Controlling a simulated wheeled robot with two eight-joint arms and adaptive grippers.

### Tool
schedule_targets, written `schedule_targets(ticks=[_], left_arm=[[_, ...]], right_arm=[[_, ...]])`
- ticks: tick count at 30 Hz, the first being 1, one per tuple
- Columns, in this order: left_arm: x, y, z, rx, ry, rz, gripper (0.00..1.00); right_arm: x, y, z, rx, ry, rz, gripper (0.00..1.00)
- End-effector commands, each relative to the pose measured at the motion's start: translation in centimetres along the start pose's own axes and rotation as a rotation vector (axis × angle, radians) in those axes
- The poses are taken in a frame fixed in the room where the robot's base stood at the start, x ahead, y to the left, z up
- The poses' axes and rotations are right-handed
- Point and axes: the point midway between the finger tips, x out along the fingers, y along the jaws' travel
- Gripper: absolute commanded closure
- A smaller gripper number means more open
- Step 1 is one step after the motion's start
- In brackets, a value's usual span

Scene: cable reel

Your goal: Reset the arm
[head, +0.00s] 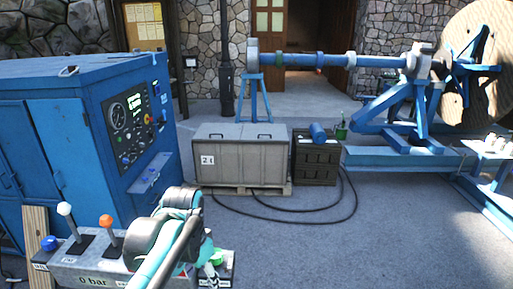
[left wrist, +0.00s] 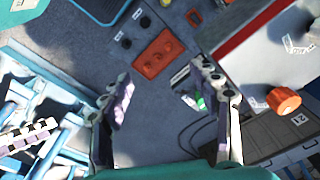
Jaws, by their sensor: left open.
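My left arm reaches over the grey lever box (head: 88,268) at the lower left of the head view. My left gripper (head: 213,268) is partly hidden there by the arm, near the box's right end. In the left wrist view my left gripper (left wrist: 165,95) has its two fingers spread well apart, with nothing held between them. A green button (left wrist: 200,103) shows close to the right finger. An orange knob (left wrist: 283,101) lies farther right. My right gripper is not in view.
The lever box has a white-knobbed lever (head: 65,210) and an orange-knobbed lever (head: 107,222). A blue cabinet (head: 60,135) stands behind it. A grey crate (head: 240,160), a black cable (head: 300,219) and a blue reel stand (head: 415,100) are beyond.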

Motion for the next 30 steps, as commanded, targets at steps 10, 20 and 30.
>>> schedule_targets(ticks=[10,20,30], left_arm=[[7.1,0.8,3.6,-0.164,0.133,-0.066,0.38],[20.3,2.1,9.3,-0.461,0.404,-0.152,0.38],[24.7,2.5,11.2,-0.587,0.533,-0.172,0.38]], right_arm=[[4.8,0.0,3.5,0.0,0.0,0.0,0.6],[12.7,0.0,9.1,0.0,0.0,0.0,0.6],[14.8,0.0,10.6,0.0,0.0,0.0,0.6]])
